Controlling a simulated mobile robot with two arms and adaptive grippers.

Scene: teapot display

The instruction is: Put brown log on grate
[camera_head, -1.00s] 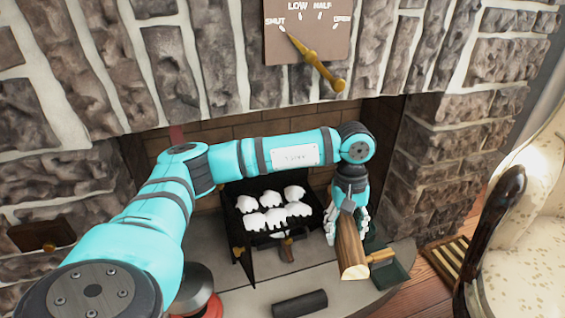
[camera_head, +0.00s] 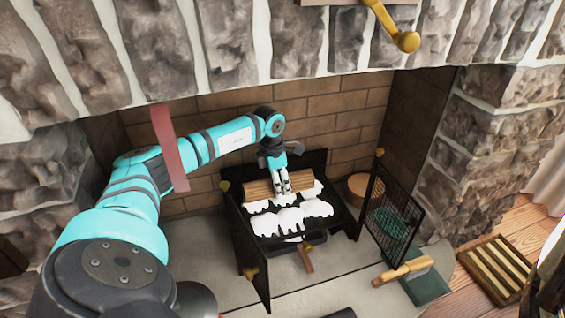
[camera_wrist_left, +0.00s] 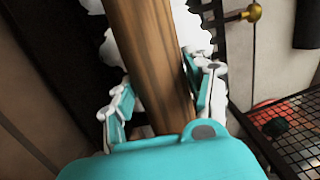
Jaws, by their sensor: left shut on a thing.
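The brown log (camera_head: 262,190) lies crosswise at the back of the black grate (camera_head: 337,214), above white lumpy pieces (camera_head: 290,219). My left gripper (camera_head: 283,188) points down from above and is shut on the log near its middle. In the left wrist view the log (camera_wrist_left: 155,60) runs between the two fingers (camera_wrist_left: 160,103), with white pieces on both sides. I cannot tell whether the log rests on the grate or hangs just above it. My right gripper is not in view.
Mesh screen panels stand open at the grate's left (camera_head: 250,245) and right (camera_head: 393,212). A brush (camera_head: 403,270) lies on a green dustpan (camera_head: 428,288) at the right. A red strip (camera_head: 168,148) hangs near my left arm. The brick back wall (camera_head: 335,115) is close behind.

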